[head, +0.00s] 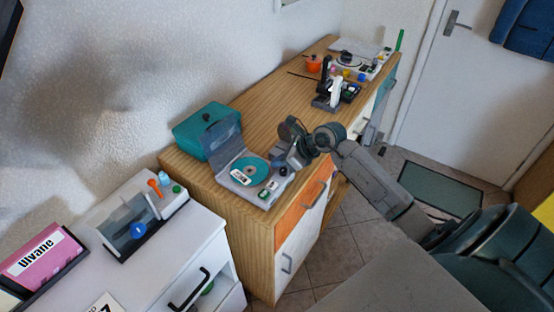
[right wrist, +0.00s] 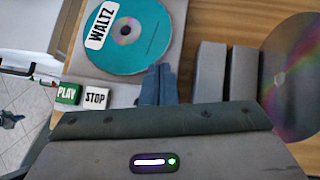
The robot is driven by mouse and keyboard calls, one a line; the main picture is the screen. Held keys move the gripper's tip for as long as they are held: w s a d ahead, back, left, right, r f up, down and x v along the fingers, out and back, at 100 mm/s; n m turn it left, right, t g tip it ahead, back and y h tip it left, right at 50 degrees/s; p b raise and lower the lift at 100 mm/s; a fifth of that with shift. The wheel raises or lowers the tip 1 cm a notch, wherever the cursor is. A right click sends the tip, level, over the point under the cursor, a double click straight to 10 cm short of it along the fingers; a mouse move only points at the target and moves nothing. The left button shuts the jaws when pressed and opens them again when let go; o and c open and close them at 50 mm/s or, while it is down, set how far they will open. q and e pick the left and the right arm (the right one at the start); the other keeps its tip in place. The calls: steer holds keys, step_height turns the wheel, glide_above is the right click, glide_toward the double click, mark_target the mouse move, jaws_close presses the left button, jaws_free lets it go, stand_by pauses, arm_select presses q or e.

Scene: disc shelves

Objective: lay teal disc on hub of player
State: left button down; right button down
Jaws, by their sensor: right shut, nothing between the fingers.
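The teal disc (head: 257,168) lies flat in the player (head: 246,194), whose grey lid (head: 222,142) stands open behind it. In the right wrist view the disc (right wrist: 150,42) shows a white WALTZ label and a pale ring at its centre. It looks seated around the middle of the player, but whether it sits fully down on the hub I cannot tell. My right gripper (head: 284,160) is at the player's right side, beside the disc. Its fingers (right wrist: 160,72) are shut and empty near the disc's lower edge, apart from the label. My left gripper is out of view.
PLAY (right wrist: 68,94) and STOP (right wrist: 96,98) buttons are on the player. A teal box (head: 190,137) stands behind it on the wooden cabinet. A shiny disc (right wrist: 298,85) shows at the right wrist view's edge. A black-and-grey device (head: 328,98) stands farther back.

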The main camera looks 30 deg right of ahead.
steer(key=shift+w+a+f, duration=0.2)
steer(key=shift+w+f, duration=0.05)
steer(key=shift+f, duration=0.05)
steer(key=shift+w+a+f+b, duration=0.15)
steer(key=shift+w+a+b, duration=0.1)
steer(key=shift+b, duration=0.2)
steer(key=shift+w+a+b, duration=0.15)
steer(key=shift+w+b, duration=0.2)
steer(key=shift+b, duration=0.15)
steer(key=shift+r, duration=0.2)
